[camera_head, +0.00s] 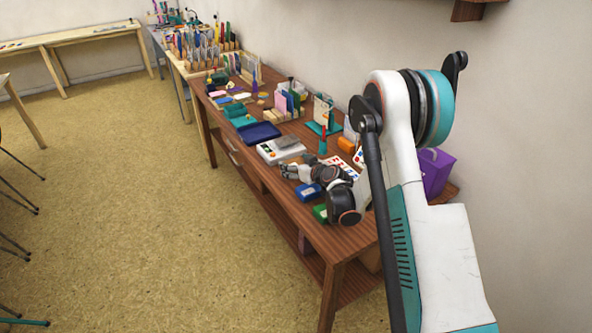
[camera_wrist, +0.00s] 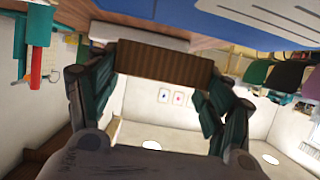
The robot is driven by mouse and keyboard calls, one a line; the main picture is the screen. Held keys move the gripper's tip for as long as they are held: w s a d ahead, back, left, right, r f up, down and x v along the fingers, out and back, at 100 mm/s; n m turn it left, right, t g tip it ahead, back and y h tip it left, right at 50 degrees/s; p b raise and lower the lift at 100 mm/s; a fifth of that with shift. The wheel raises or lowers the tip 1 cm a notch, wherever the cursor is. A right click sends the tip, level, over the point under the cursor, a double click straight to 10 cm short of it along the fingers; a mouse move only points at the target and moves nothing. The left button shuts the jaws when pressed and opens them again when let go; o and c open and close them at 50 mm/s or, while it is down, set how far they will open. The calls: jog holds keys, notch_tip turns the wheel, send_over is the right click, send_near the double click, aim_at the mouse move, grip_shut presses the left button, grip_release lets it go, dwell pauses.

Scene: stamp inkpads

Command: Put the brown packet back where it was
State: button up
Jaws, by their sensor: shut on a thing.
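The brown packet (camera_wrist: 165,62) shows in the wrist view as a brown, ribbed block spanning the gap between my two fingers. My gripper (camera_wrist: 160,80) is shut on it, one finger at each end. In the head view my gripper (camera_head: 287,170) is low over the table, just in front of the white device with a grey top piece (camera_head: 287,146). The packet cannot be made out clearly in the head view.
The wooden table (camera_head: 262,182) holds a dark blue tray (camera_head: 258,132), a blue inkpad (camera_head: 308,192), a green inkpad (camera_head: 320,213) and a red-and-teal upright item (camera_head: 323,142). A purple box (camera_head: 434,172) stands at the right. Card racks line the back.

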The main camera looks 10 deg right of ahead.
jog(key=shift+f, duration=0.3)
jog(key=shift+f, duration=0.15)
jog(key=shift+f, duration=0.35)
jog(key=shift+f, duration=0.1)
jog(key=o, duration=1.3)
